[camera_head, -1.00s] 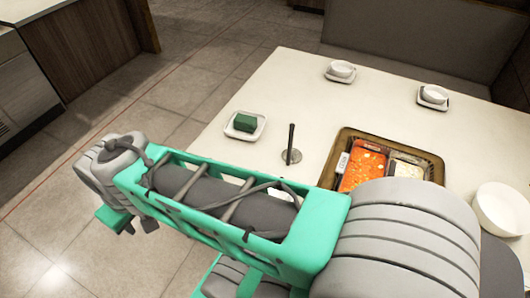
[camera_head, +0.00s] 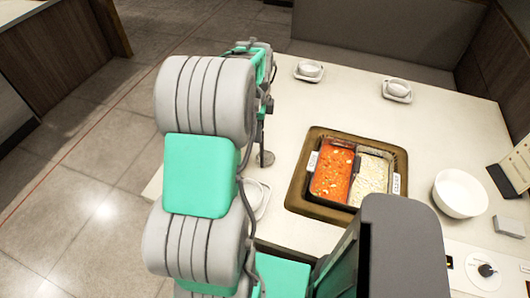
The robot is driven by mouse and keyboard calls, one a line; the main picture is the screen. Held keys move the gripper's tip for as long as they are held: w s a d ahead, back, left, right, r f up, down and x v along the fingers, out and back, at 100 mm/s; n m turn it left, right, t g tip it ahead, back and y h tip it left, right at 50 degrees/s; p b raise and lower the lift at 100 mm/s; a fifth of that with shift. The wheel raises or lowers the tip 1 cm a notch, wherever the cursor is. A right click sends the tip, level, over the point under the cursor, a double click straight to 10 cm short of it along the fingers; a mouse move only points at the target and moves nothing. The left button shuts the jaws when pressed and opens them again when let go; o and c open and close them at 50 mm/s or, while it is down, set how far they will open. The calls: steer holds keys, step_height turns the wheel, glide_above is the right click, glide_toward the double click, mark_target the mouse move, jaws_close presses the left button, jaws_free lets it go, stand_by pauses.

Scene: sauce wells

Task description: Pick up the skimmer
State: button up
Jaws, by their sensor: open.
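The skimmer appears to be the thin dark upright tool with a round flat grey end (camera_head: 266,158). That end rests on the white table left of the sauce pan, and most of the handle is hidden or hard to separate from my arm. My gripper (camera_head: 267,98) is at the far end of my arm, above the table's left side and close to the handle's upper part. It is open, but its fingers are small and partly hidden behind my arm. I cannot tell whether the handle is between them.
A two-well pan of orange and white sauce (camera_head: 334,174) sits in a brown tray (camera_head: 298,187). A large white bowl (camera_head: 460,193) stands to the right. Small bowls (camera_head: 310,69) (camera_head: 397,88) stand at the back. A white dish (camera_head: 257,198) is partly behind my arm.

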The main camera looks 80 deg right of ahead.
mark_target(262, 144)
steer(key=shift+m, duration=0.3)
steer(key=f, duration=0.2)
steer(key=f+p, duration=0.1)
steer(key=f, duration=0.2)
steer(key=f+p, duration=0.1)
steer(key=f, duration=0.2)
steer(key=shift+s+d, duration=0.35)
steer(key=shift+s, duration=0.05)
steer(key=shift+c, duration=0.3)
jaws_close()
